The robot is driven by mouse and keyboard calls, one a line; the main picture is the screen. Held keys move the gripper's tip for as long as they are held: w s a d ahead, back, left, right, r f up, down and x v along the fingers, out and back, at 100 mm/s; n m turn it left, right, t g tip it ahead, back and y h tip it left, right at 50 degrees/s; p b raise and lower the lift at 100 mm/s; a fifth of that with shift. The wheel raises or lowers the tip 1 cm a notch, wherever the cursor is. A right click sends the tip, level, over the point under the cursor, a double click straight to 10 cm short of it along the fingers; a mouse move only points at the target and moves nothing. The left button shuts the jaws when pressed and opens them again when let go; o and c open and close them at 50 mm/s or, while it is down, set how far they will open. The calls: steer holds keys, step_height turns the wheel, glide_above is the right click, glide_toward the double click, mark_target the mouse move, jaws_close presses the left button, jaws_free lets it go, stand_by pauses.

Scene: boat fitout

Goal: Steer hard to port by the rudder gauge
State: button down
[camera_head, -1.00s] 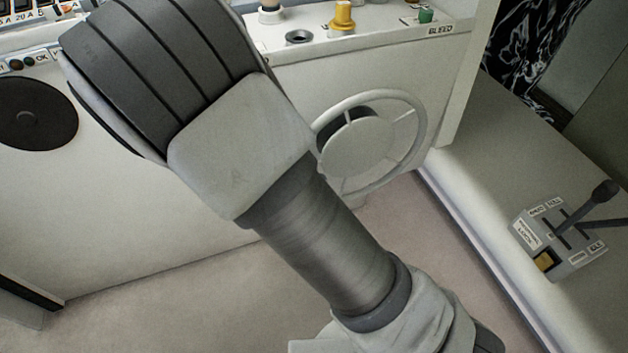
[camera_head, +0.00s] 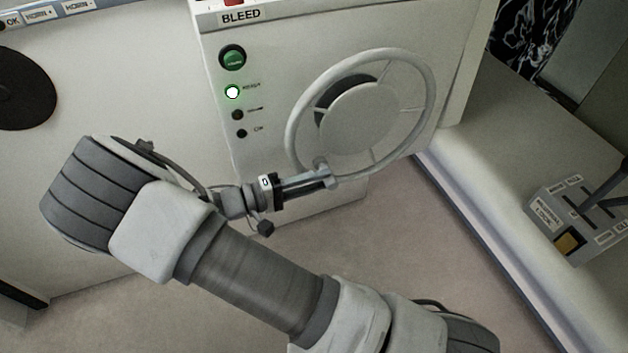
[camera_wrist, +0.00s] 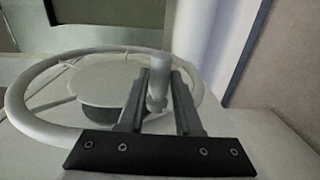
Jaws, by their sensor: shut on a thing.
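The white steering wheel (camera_head: 426,97) stands on the front of the white console. It has a round hub (camera_head: 360,118), thin spokes and a small upright knob on its rim. My gripper (camera_head: 325,176) is at the lower left of the rim in the head view and is shut on the knob. In the wrist view the two fingers of my gripper (camera_wrist: 157,100) lie on either side of the pale knob (camera_wrist: 159,66), with the wheel rim (camera_wrist: 40,125) curving away to the left. I make out no rudder gauge in these views.
A panel marked BLEED (camera_head: 240,16) has a green button (camera_head: 232,57) and a lit green lamp (camera_head: 232,92). A lever box (camera_head: 575,222) sits on the ledge at right. A black disc (camera_head: 22,88) is at far left. Floor below the wheel is clear.

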steer(key=shift+f, duration=0.2)
steer(key=c, duration=0.6)
jaws_free()
steer(key=shift+r, duration=0.1)
steer(key=p+v, duration=0.1)
steer(key=v, duration=1.6)
steer(key=shift+a, duration=0.25)
steer(key=shift+c, duration=0.3)
